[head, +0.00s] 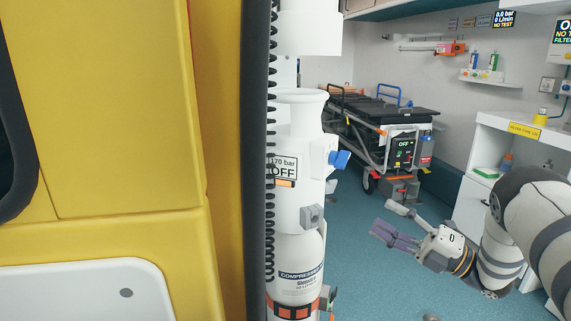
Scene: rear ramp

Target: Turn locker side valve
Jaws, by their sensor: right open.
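A white valve body (302,165) stands upright at the middle of the head view, with a blue valve handle (341,159) sticking out on its right side. A label on it reads "OFF" under a bar figure. Below it is a white compressed-gas cylinder (298,272) with an orange and black band near its foot. My right gripper (382,219) is open and empty, to the right of the cylinder and lower than the blue handle, apart from both. Its purple-padded fingers point left. My left gripper is not in view.
A yellow panel (110,110) with a dark edge fills the left and hides part of the cylinder's left side. A black coiled cord (271,150) hangs along that edge. A stretcher (385,125) stands behind. A white cabinet (510,140) is at right. Teal floor (365,270) lies between.

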